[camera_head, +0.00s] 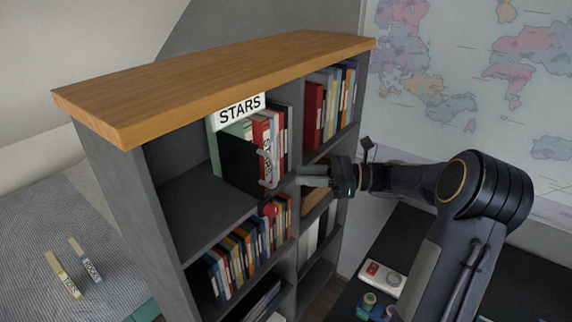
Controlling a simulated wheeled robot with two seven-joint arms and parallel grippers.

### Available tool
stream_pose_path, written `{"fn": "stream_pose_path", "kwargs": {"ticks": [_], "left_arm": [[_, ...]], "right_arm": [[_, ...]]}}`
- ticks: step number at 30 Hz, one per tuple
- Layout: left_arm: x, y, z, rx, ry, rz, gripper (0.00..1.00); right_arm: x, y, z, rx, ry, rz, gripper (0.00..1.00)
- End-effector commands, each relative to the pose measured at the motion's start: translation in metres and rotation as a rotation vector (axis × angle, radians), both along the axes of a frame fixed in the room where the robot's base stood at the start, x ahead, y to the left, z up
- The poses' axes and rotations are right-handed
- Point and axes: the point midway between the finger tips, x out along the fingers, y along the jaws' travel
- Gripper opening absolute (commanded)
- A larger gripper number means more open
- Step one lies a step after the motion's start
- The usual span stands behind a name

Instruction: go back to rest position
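My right gripper (312,176) is just in front of the bookshelf (160,194), its fingers pointing left towards the upper shelf. Nothing shows held in it, and at this angle I cannot tell whether its fingers are apart or together. My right arm comes in from the lower right. My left gripper is out of view.
The shelf's wooden top (215,80) is bare. More books fill the upper right (313,112) and lower (238,258) compartments. Two labelled books (63,275) lie on the striped bed (125,255). A dark desk (398,242) with small items stands below my arm. A world map (470,65) hangs behind.

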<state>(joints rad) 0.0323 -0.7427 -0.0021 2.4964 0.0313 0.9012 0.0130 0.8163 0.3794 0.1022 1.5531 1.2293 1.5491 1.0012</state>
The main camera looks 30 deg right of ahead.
Motion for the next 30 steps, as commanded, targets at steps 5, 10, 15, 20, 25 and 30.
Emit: {"fn": "stream_pose_path", "kwargs": {"ticks": [5, 10, 15, 20, 25, 30], "left_arm": [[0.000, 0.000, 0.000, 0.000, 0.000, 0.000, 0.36], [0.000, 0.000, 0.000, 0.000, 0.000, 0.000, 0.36], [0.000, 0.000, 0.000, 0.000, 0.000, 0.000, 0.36], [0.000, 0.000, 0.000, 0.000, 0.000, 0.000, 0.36], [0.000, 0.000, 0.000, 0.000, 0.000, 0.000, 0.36], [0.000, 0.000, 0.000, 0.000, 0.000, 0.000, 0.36]], "right_arm": [[0.000, 0.001, 0.000, -0.001, 0.000, 0.001, 0.28], [-0.014, 0.035, 0.007, -0.141, -0.037, 0.063, 0.28], [-0.080, 0.116, 0.003, -0.594, -0.215, 0.269, 0.28], [-0.161, 0.158, -0.024, -1.086, -0.523, 0.518, 0.28], [-0.221, 0.164, -0.059, -1.500, -0.884, 0.753, 0.28], [-0.244, 0.161, -0.080, -1.725, -1.118, 0.889, 0.28]]}}
